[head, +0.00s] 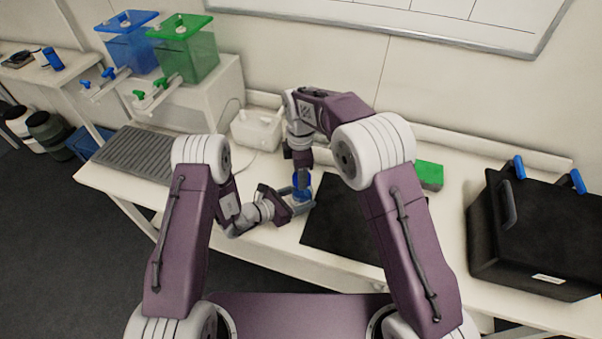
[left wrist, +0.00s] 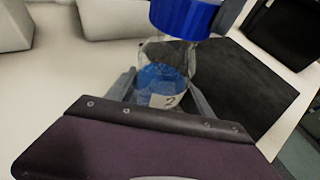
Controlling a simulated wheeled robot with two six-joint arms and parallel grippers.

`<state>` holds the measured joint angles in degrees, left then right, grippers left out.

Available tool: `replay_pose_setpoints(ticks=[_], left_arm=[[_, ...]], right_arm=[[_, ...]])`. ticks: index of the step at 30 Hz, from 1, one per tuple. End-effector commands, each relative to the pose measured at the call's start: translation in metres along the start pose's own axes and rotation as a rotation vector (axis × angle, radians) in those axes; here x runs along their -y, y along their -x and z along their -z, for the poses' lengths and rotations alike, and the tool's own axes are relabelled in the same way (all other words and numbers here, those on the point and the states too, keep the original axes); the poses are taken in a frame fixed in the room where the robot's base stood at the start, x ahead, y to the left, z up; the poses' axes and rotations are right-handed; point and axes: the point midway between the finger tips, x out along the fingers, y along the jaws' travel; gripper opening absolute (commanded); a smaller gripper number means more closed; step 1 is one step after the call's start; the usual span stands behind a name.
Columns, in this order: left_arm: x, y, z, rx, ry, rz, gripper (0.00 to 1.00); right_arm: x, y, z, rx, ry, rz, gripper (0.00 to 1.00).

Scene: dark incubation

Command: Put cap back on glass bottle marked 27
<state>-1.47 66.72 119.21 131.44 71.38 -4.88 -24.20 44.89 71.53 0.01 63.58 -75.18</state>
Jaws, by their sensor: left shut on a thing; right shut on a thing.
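The glass bottle (left wrist: 166,76) stands upright with blue contents. Its white label shows a "2"; the rest of the marking is hidden. My left gripper (head: 301,203) is shut around the bottle's lower body, with one finger on each side in the left wrist view. The blue cap (left wrist: 184,14) is directly over the bottle's top, and it also shows in the head view (head: 301,180). My right gripper (head: 302,170) points down from above and is shut on the cap. I cannot tell whether the cap touches the bottle's rim.
A black mat (head: 340,225) lies just right of the bottle. A black box with blue-tipped handles (head: 535,235) stands at the right, and a green block (head: 429,175) lies behind the mat. A white container (head: 257,130) and a grey ribbed tray (head: 135,153) are at the back left.

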Motion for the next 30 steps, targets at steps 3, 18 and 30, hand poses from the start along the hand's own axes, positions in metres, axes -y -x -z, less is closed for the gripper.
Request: replay_pose_setpoints(ticks=[3,18,30], left_arm=[[-0.0002,0.0001,-0.0002,0.0,0.0,-0.001,0.0],[-0.0001,0.0001,0.0,0.0,0.0,0.0,0.0],[0.0,0.0001,0.0002,-0.001,0.0,0.0,0.0]], right_arm=[[-0.0014,0.0001,-0.0002,0.0,-0.38,0.0,0.1],[-0.0033,-0.0004,-0.0053,0.0,-2.073,-0.001,0.1],[0.0004,-0.0012,-0.0068,0.002,2.885,-0.001,0.1]])
